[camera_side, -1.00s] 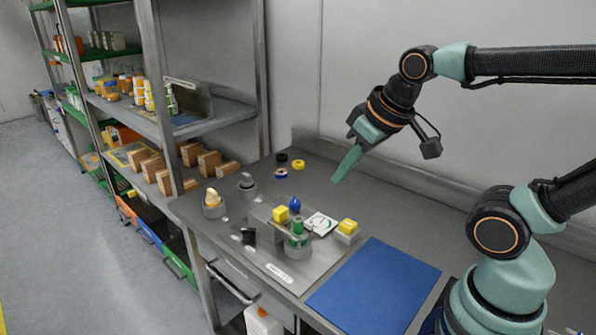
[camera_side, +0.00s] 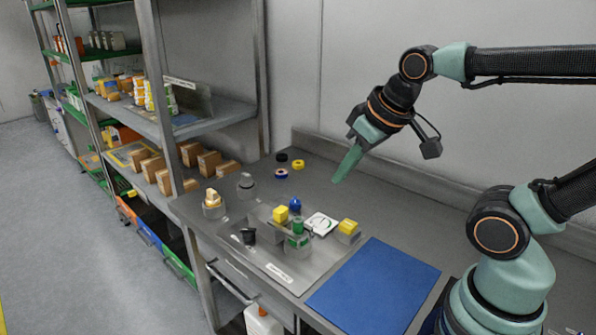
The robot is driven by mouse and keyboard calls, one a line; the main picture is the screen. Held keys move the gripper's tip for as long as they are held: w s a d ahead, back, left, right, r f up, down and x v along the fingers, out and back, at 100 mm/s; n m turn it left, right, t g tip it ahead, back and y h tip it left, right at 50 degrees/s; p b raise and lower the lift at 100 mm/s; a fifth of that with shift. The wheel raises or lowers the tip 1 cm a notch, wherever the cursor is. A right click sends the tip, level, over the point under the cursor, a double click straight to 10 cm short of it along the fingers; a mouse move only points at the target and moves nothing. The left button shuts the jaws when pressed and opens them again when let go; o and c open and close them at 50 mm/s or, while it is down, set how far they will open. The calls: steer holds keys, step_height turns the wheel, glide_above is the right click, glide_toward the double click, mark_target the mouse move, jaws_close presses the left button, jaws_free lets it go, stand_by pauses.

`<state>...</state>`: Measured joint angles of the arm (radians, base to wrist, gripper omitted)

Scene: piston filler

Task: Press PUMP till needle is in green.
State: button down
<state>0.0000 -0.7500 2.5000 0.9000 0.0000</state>
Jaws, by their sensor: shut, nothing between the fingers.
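My gripper (camera_side: 347,165) is shut and empty, with its green fingers pointing down and left above the bench, clear of the controls. The filler station sits on the grey bench to the lower left of it. It carries a yellow block (camera_side: 281,214), a blue knob (camera_side: 295,205), a green knob (camera_side: 298,227) on a grey base, and a second yellow block (camera_side: 348,227) on a grey base. A white gauge (camera_side: 321,223) lies between them. Its needle and green zone are too small to read. I cannot tell which control is labelled PUMP.
A blue mat (camera_side: 374,288) lies on the bench at the right. A black piece (camera_side: 248,236), a cream-topped knob (camera_side: 212,198) and a grey knob (camera_side: 246,181) stand at the left. Tape rolls (camera_side: 298,164) lie at the back. Shelves (camera_side: 205,122) with boxes stand left.

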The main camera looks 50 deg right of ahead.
stand_by(0.3)
steer(key=m+g+y, duration=0.3)
steer(key=m+g, duration=0.9)
steer(key=m, duration=0.2)
glide_above(348, 222)
step_height(348, 222, down, 10)
steer(key=shift+f, duration=4.4)
steer(key=shift+f, duration=0.2)
steer(key=shift+f, duration=0.2)
